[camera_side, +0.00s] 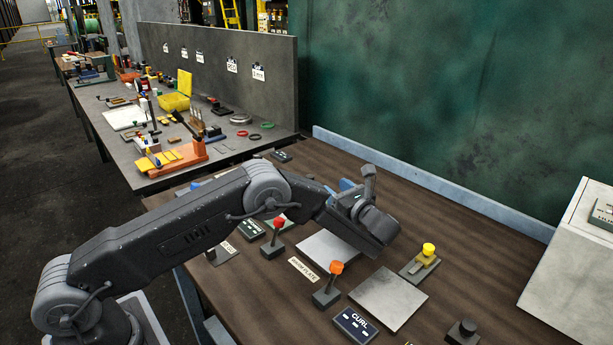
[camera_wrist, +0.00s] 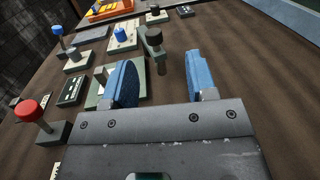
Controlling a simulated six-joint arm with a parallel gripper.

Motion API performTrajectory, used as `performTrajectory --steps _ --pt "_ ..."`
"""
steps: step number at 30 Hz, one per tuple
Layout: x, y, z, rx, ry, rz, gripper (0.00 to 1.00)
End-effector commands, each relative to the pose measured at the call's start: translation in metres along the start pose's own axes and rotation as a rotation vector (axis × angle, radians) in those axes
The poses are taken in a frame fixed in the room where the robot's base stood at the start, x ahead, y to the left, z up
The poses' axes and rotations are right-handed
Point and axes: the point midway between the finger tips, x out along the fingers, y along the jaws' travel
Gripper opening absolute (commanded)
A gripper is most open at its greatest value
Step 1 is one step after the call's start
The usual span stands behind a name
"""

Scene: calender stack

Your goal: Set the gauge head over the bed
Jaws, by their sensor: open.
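My gripper (camera_wrist: 161,75) is open in the wrist view, with two blue fingers apart and nothing held between them. A dark knob on a grey post (camera_wrist: 153,38) shows beyond the gap between the fingers, apart from them; I cannot tell whether it is the gauge head. Pale flat plates (camera_wrist: 137,92) lie partly hidden behind the left finger. In the side view my gripper (camera_side: 347,186) is mostly hidden by my wrist, over the far part of the brown table. No label there marks the gauge head or the bed.
A blue rail (camera_side: 440,185) edges the back. The table's back right is clear.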

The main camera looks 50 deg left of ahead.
Motion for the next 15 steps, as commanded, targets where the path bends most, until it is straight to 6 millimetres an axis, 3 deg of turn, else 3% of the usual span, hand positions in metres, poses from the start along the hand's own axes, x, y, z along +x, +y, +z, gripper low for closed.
performTrajectory --steps 4,8,15 --pt "-0.014 -0.001 -0.005 0.016 0.034 0.083 0.52" --pt "-0.015 0.0 -0.006 0.023 0.046 0.11 0.52" --pt "0.018 0.004 -0.007 0.025 0.045 0.114 0.52"
